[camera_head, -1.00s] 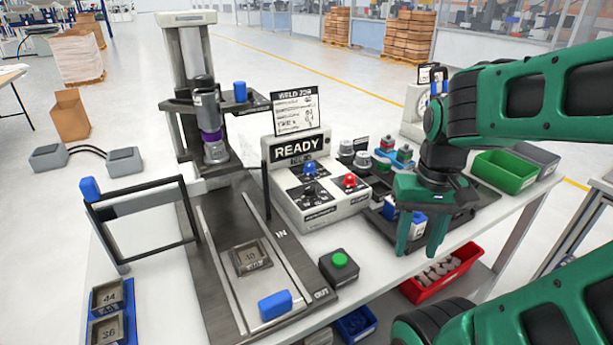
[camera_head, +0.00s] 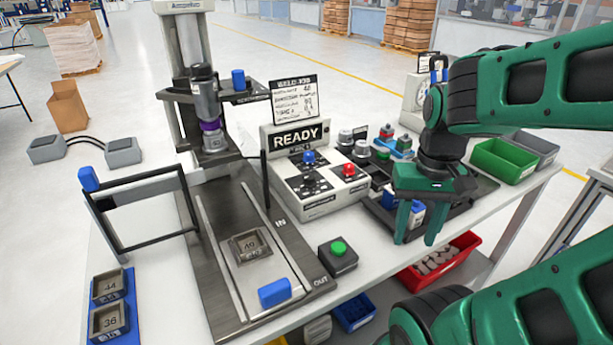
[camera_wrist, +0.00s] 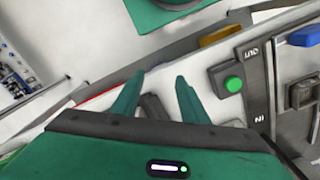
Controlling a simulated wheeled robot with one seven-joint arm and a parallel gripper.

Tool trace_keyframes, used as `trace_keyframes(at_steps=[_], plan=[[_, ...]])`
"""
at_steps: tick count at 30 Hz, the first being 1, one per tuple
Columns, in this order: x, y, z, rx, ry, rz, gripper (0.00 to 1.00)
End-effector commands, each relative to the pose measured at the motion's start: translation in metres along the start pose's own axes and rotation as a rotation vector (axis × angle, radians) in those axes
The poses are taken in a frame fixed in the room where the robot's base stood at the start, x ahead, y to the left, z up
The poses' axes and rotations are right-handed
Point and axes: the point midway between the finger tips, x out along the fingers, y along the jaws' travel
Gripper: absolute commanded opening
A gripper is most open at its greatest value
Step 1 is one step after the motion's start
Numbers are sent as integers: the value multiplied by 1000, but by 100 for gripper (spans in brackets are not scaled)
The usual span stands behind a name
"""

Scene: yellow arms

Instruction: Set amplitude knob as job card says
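The job card (camera_head: 296,100) stands on the control box (camera_head: 320,208), headed "WELD JOB"; its smaller lines are too blurred to read surely. Below it a display (camera_head: 297,138) reads READY. My gripper (camera_head: 416,238) points down over the table's front, right of the box and apart from the knobs. Its fingers are open and empty, also in the wrist view (camera_wrist: 157,85).
A press (camera_head: 208,125) stands left, with a fixture marked 40 (camera_head: 250,247) on its slide. A green button box (camera_head: 338,257) sits before the control box. Pots and coloured parts crowd the table beside my gripper. A red bin (camera_head: 440,260) is below the front edge.

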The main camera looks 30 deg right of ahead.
Motion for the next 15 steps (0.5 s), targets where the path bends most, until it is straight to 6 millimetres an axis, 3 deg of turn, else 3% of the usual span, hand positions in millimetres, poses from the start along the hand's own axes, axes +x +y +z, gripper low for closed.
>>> trace_keyframes(at_steps=[3, 5, 8, 11, 15], plan=[[-7, 4, 6, 6, 12, -6, 42], [-13, 0, 0, 26, 15, -6, 42], [-30, -16, -27, 90, 17, -1, 42], [-52, -44, -63, 188, 19, 3, 42], [-81, -98, -113, 333, 24, 3, 42]])
